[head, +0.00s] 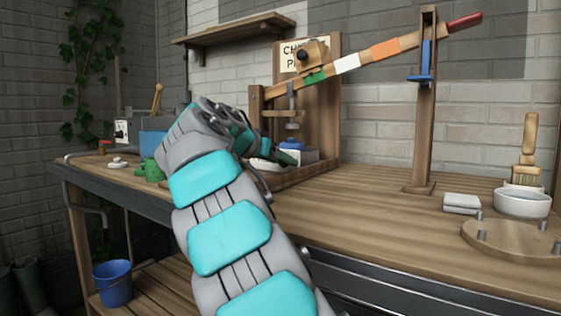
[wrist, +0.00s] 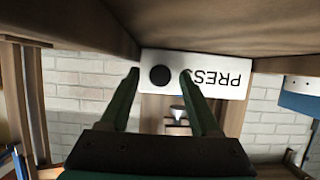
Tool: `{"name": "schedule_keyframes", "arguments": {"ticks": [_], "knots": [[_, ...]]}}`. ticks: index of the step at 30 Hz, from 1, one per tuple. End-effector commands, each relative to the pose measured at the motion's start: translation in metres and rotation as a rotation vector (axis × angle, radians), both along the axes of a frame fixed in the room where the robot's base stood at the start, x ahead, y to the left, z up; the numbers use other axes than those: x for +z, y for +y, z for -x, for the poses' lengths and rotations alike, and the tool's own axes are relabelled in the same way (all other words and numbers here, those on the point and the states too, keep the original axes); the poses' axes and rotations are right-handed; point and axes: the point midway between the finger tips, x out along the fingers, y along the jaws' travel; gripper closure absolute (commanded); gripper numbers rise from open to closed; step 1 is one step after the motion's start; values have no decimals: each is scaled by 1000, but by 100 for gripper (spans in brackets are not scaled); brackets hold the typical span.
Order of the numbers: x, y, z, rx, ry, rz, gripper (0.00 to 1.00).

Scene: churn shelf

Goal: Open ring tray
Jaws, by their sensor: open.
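My gripper (head: 283,156) reaches into the base of the wooden cheese press in the head view. In the wrist view, which is upside down, its two green fingers (wrist: 160,77) are apart, one on each side of a round black knob (wrist: 160,75). The knob sits on a white front plate (wrist: 217,77) lettered PRESS. I cannot tell whether the fingers touch the knob.
The press lever (head: 372,52) slants up to the right through a wooden post (head: 425,110). A white bowl (head: 522,203), brush (head: 528,150) and round wooden board (head: 508,243) stand at right. A green object (head: 150,170) is left of my arm. Bench space right of the press is clear.

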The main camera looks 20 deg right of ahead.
Motion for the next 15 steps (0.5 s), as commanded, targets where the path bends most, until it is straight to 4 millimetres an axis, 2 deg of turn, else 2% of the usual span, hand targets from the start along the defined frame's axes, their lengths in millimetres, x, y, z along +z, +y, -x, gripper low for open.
{"name": "schedule_keyframes", "arguments": {"ticks": [8,15], "knots": [[-1,-2,-1,0,0,0,38],[-1,-2,-1,0,-1,1,65]]}}
